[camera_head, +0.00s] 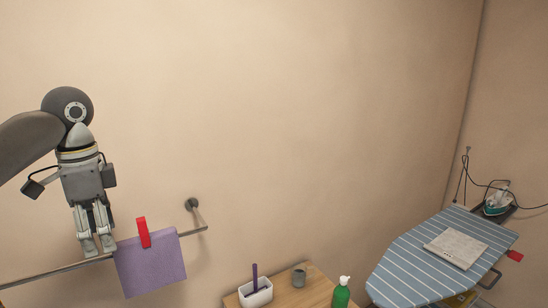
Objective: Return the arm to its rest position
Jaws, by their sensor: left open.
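My left arm comes in from the left, bent at a dark round joint. My left gripper (99,248) points down, its fingertips just above or at the metal wall rail (70,268), beside the upper left corner of a purple cloth (152,268). The gripper is open; I cannot tell whether it touches the rail or cloth. The purple cloth hangs over the rail with a red clip (143,232) on its top edge. My right gripper is not in view.
A striped ironing board (415,260) with a folded cloth (456,248) and an iron (496,201) stands right. The wall between is bare.

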